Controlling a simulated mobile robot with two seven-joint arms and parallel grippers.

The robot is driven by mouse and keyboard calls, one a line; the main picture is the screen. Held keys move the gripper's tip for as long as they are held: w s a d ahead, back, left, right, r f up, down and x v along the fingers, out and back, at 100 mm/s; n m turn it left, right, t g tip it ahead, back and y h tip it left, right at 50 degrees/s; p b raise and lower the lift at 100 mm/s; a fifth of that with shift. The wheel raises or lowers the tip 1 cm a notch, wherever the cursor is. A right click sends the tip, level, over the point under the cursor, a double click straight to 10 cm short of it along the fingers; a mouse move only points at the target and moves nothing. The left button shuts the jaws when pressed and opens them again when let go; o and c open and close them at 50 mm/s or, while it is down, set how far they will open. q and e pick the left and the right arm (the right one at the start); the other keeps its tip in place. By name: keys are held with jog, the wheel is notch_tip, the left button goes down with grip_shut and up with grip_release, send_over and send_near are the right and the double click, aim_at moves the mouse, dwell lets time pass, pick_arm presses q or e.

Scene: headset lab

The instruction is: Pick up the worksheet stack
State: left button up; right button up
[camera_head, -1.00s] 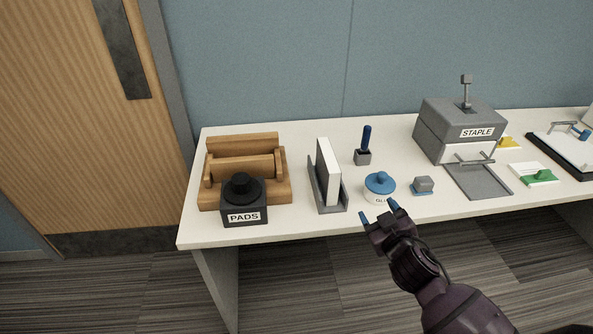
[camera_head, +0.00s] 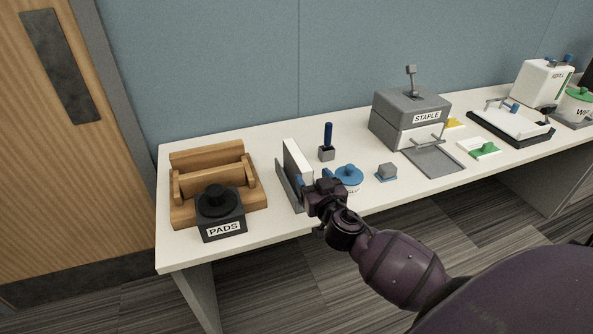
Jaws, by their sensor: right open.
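The worksheet stack appears to be the white upright slab (camera_head: 291,152) standing in a grey holder (camera_head: 286,187) on the white table. My right gripper (camera_head: 313,179) is open at the near end of the stack and hides its lower front part. The blue fingertips are close to the stack, one by its left side and one by its right. I cannot tell whether they touch it. My left gripper is not in view.
A wooden rack (camera_head: 182,183) and a black PADS box (camera_head: 221,215) stand left. A blue-lidded pot (camera_head: 348,176), a grey block with a blue base (camera_head: 387,172) and a small cup with a blue stick (camera_head: 327,150) are right. The STAPLE box (camera_head: 408,115) stands further right.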

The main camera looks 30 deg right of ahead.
aim_at(303, 164)
jog(key=shift+f+x, duration=0.15)
jog(key=shift+x, duration=1.6)
jog(key=shift+f+x, duration=0.15)
jog(key=shift+x, duration=1.6)
jog(key=shift+a, duration=0.1)
jog(key=shift+c, duration=0.2)
grip_shut()
